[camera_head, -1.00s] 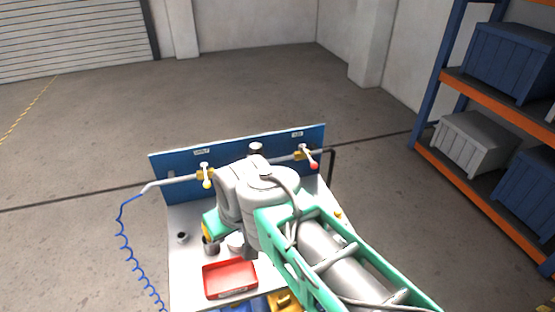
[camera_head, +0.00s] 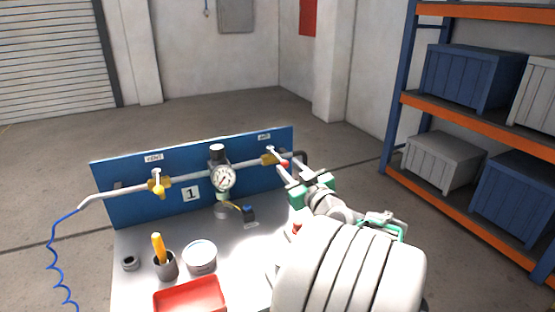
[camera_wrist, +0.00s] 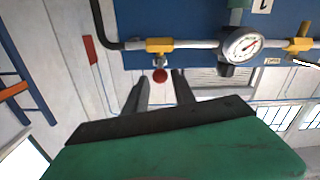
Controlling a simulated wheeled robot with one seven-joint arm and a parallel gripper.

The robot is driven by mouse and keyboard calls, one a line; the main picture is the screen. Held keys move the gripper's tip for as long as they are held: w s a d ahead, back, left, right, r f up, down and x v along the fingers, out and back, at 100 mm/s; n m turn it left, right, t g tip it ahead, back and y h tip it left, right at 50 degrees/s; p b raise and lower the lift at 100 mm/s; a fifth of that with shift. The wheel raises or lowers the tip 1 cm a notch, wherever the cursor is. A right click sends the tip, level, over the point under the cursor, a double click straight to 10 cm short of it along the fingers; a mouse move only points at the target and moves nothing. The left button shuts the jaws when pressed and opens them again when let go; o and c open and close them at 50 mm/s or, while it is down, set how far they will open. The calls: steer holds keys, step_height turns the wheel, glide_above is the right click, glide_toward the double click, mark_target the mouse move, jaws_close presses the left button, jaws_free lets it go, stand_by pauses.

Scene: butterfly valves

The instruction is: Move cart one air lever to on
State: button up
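The blue panel (camera_head: 120,200) of the cart, marked with a plate reading 1 (camera_head: 191,194), carries a pipe with two valves. The right valve has a yellow body (camera_head: 268,158) and a lever ending in a red ball (camera_head: 285,164); a small label (camera_head: 264,137) sits above it, too small to read surely. My gripper (camera_head: 290,161) is open at this lever. In the wrist view the red ball (camera_wrist: 160,76) lies between and just beyond my fingertips (camera_wrist: 160,82), with no clear contact.
A pressure gauge (camera_head: 222,179) sits mid-pipe. The cart top holds a red tray (camera_head: 190,297), a white round tin (camera_head: 200,257), a cup with a yellow-handled tool (camera_head: 165,266) and a small dark ring (camera_head: 130,264). Orange-and-blue shelving (camera_head: 410,100) stands right. Floor behind is clear.

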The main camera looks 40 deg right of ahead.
mark_target(272, 151)
steer(key=p+x, duration=0.1)
steer(key=x, duration=0.7)
steer(key=shift+w, duration=0.15)
jaws_close()
steer(key=shift+f, duration=0.1)
stand_by(0.9)
